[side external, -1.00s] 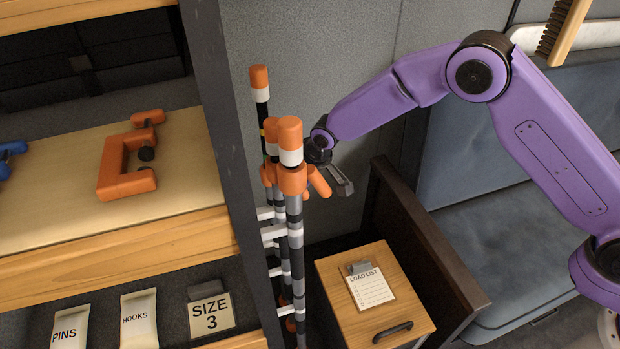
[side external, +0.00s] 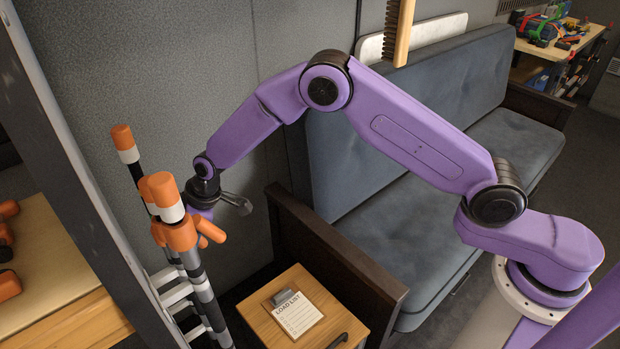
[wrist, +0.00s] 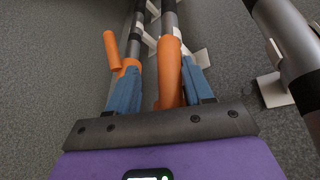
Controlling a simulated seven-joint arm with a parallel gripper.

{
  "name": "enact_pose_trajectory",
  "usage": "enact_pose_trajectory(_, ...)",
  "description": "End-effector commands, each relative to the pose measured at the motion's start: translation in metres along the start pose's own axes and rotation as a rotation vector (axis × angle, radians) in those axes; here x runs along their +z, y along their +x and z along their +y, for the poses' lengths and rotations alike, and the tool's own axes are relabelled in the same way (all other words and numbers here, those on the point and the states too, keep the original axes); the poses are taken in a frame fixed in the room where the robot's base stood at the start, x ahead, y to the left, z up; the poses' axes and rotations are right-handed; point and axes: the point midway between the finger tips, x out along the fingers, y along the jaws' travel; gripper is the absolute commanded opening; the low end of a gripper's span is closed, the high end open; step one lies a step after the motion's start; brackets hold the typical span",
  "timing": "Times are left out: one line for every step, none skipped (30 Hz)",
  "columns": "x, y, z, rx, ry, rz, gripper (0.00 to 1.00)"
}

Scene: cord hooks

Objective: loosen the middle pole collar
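Three striped poles stand in a row, with orange tips and orange clamp collars. In the side external view the nearest pole's collar (side external: 180,233) shows its lever pointing right. The middle pole's collar (side external: 157,234) is mostly hidden behind it. My gripper (side external: 237,203) is just right of the poles, partly hidden by my wrist. In the wrist view my gripper (wrist: 159,70) has its blue fingers apart. A long orange lever (wrist: 169,72) on the central pole lies between them, close to the right finger, with a gap to the left one. Contact is unclear.
Another pole with an orange collar (wrist: 128,66) stands close by the left finger. A thick pole (wrist: 288,42) is at right. A wooden cabinet (side external: 256,318) with a load list and a padded bench (side external: 375,135) stand right of the poles; a shelf (side external: 60,255) is left.

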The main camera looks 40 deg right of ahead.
Motion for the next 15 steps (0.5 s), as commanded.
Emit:
enact_pose_trajectory(0.000,0.000,0.003,-0.008,-0.020,0.004,0.50)
enact_pose_trajectory(0.000,0.000,0.004,-0.014,-0.035,0.005,0.50)
enact_pose_trajectory(-0.001,0.001,0.004,-0.023,-0.057,0.007,0.50)
enact_pose_trajectory(-0.001,0.001,0.005,-0.030,-0.072,0.008,0.50)
enact_pose_trajectory(-0.001,0.001,0.006,-0.037,-0.087,0.010,0.50)
enact_pose_trajectory(-0.001,0.001,0.008,-0.045,-0.110,0.012,0.50)
enact_pose_trajectory(-0.001,0.001,0.008,-0.053,-0.126,0.013,0.50)
enact_pose_trajectory(-0.001,0.001,0.009,-0.060,-0.144,0.015,0.50)
enact_pose_trajectory(-0.002,0.002,0.010,-0.069,-0.167,0.018,0.50)
enact_pose_trajectory(-0.002,0.002,0.011,-0.077,-0.186,0.019,0.50)
enact_pose_trajectory(-0.003,0.002,0.012,-0.084,-0.204,0.021,0.50)
enact_pose_trajectory(-0.003,0.003,0.013,-0.094,-0.227,0.023,0.50)
enact_pose_trajectory(-0.003,0.003,0.014,-0.103,-0.247,0.024,0.50)
enact_pose_trajectory(-0.004,0.003,0.015,-0.109,-0.267,0.027,0.50)
enact_pose_trajectory(-0.004,0.003,0.016,-0.121,-0.291,0.029,0.50)
